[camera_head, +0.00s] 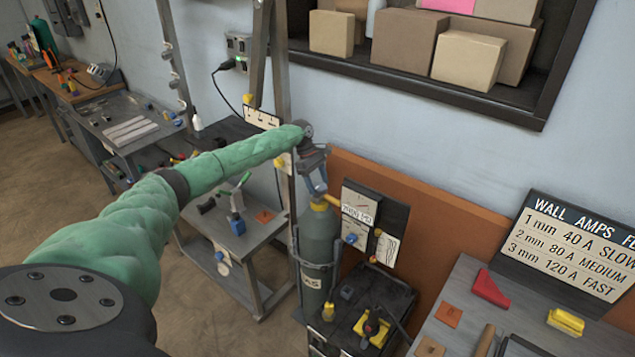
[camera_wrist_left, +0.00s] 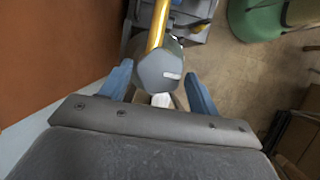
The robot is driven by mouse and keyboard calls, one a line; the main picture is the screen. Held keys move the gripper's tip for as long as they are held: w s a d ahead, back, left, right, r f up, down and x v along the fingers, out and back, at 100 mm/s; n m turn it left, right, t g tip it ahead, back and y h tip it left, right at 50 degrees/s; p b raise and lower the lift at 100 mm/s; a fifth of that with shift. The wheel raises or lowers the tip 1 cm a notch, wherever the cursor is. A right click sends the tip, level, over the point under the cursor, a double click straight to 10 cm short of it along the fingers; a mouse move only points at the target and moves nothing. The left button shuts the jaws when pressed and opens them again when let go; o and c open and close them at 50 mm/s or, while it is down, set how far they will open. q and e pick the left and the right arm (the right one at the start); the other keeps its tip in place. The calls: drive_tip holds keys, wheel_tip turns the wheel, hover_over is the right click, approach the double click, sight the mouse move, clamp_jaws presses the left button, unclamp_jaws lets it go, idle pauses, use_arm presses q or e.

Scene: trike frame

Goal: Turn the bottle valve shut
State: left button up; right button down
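The gas bottle (camera_head: 318,240) is a grey-green upright cylinder beside the orange panel, with a yellow fitting (camera_head: 322,205) at its top. In the left wrist view, a grey faceted knob (camera_wrist_left: 160,72) with a white mark, apparently the bottle valve, lies between my fingers, and a yellow bar or hose (camera_wrist_left: 158,25) runs away from it. My left gripper (camera_head: 317,187) points down over the bottle top. Its two blue fingers (camera_wrist_left: 160,88) are spread, one on each side of the knob; I cannot tell whether either touches it. My right gripper is not in view.
An orange panel (camera_head: 430,205) and a board with labels (camera_head: 372,222) stand right of the bottle. A dark cart (camera_head: 385,285) stands in front, a grey workbench (camera_head: 458,285) at right. A wall shelf (camera_head: 480,90) with boxes hangs above. A small grey table (camera_head: 250,245) stands left.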

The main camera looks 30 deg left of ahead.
use_arm(q)
drive_tip(key=c, duration=0.6)
